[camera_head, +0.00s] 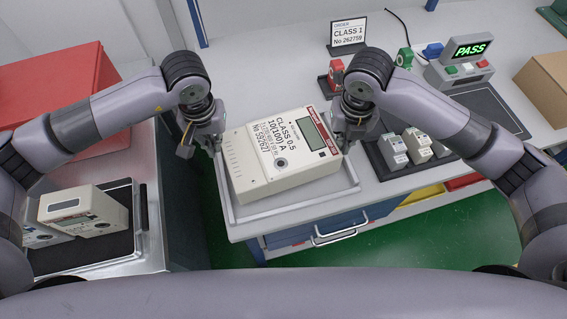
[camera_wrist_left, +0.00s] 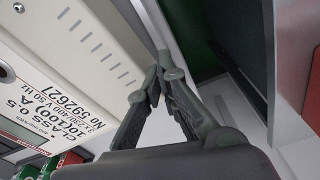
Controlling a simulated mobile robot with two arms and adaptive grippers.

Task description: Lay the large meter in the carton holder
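The large meter (camera_head: 283,158) is a cream box with a grey display and "CLASS 0.5" print. It lies face up over a light grey rimmed tray (camera_head: 293,214) at the table's front left; I cannot tell whether it rests on it. My left gripper (camera_head: 212,146) is at the meter's left side. In the left wrist view its fingertips (camera_wrist_left: 161,76) meet with nothing between them, beside the meter (camera_wrist_left: 75,60). My right gripper (camera_head: 347,142) is at the meter's right side, its fingertips partly hidden. I cannot make out which thing is the carton holder.
Small grey meters (camera_head: 416,147) stand on a dark mat right of my right gripper. A tester showing PASS (camera_head: 462,68), an order card (camera_head: 347,34) and a brown carton (camera_head: 545,82) are further back. More meters (camera_head: 93,211) lie on a left-hand cart, near a red box (camera_head: 55,85).

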